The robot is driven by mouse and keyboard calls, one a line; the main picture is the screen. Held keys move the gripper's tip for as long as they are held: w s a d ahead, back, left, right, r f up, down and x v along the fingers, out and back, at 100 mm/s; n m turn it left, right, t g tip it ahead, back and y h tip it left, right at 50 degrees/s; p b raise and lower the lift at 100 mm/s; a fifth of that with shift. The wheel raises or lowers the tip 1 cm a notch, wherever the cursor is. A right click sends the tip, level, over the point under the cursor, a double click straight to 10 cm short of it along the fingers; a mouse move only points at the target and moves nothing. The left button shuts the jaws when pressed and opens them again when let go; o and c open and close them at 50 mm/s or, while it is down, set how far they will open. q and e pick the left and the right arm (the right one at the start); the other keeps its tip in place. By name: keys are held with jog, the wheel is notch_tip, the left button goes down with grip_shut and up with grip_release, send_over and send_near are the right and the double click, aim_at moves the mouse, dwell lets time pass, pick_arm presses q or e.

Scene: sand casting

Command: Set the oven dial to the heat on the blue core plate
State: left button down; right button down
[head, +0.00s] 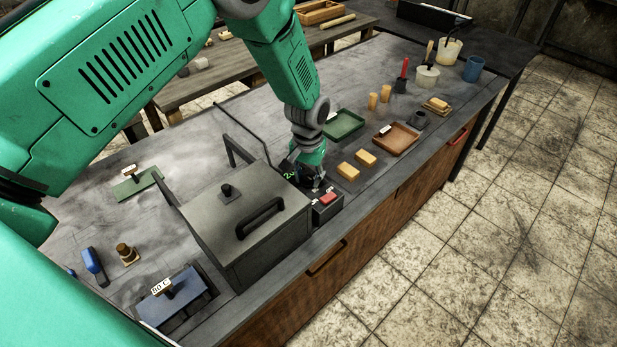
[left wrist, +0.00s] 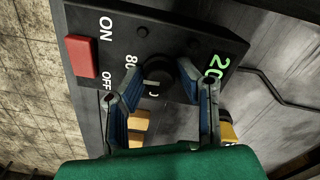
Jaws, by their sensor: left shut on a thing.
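The blue core plate (head: 180,300) lies at the near left of the bench, with a small white tag (head: 161,287) that seems to read "80 C". The oven (head: 250,215) is a grey box with a black handle. Beside it is a dark control box (head: 327,212) with a red switch, also in the left wrist view (left wrist: 81,56). My left gripper (head: 314,183) is at this box. In the left wrist view its blue-padded fingers (left wrist: 160,75) are shut around the black dial (left wrist: 157,70). A green display (left wrist: 212,66) starts with "20"; the rest is unclear. "80" is printed beside the dial.
Yellow blocks (head: 348,171), a green tray (head: 344,125) and a brown tray (head: 396,138) stand right of the control box. Cups stand at the far end.

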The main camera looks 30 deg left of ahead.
aim_at(308, 177)
pick_arm(q)
jog(key=shift+m, duration=0.4)
jog(key=c, duration=1.2)
grip_release()
jog(key=shift+r, duration=0.1)
notch_tip(308, 177, up, 12)
jog(key=shift+f, duration=0.1)
